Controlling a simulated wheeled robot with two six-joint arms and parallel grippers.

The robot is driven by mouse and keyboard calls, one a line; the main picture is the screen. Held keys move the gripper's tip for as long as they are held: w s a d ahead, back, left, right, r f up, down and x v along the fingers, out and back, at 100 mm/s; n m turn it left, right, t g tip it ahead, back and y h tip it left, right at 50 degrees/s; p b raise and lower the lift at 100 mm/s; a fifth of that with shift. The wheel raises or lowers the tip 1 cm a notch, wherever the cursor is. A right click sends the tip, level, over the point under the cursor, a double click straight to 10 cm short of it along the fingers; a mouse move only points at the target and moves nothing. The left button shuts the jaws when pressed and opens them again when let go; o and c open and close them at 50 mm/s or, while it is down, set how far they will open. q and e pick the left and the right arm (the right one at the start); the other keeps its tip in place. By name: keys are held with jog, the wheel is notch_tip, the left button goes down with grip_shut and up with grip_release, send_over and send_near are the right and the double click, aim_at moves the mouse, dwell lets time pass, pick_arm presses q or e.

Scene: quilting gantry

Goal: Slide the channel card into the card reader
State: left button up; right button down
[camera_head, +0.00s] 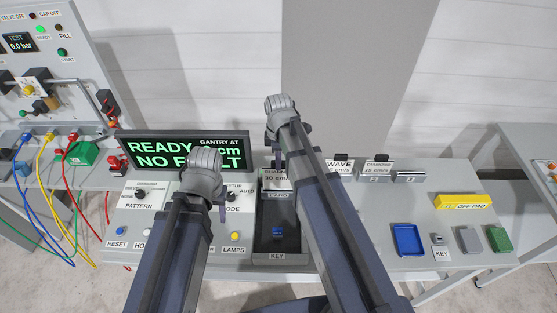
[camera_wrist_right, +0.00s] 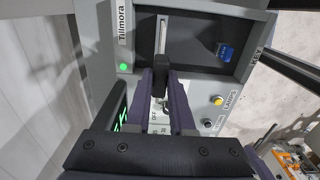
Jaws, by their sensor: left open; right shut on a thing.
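The channel card (camera_head: 276,180) is a white plate reading CHANNEL 30 cm/s, facing the head camera upright. In the right wrist view its pale edge (camera_wrist_right: 162,36) shows edge-on, with a black grip (camera_wrist_right: 160,76) between my fingers. My right gripper (camera_head: 272,156) is shut on that grip. The card is at the back end of the dark card reader (camera_head: 261,228). I cannot tell whether its lower edge is inside the slot. My left gripper (camera_head: 221,203) is open and empty above the console, left of the reader; its fingertips are mostly hidden.
A display (camera_head: 180,152) stands behind the console. Wave (camera_head: 340,166) and diamond (camera_head: 377,168) cards stand to the right. A blue tray (camera_head: 408,240), a yellow OFF PAD block (camera_head: 463,201) and a green block (camera_head: 498,238) lie at the right. A green light (camera_wrist_right: 123,67) glows beside the reader.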

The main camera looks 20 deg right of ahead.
jog(key=shift+f+b, duration=2.85)
jog(key=c, duration=0.7)
grip_release()
notch_tip(320, 180, up, 8)
jog(key=p, duration=0.8)
jog(key=shift+f, duration=0.1)
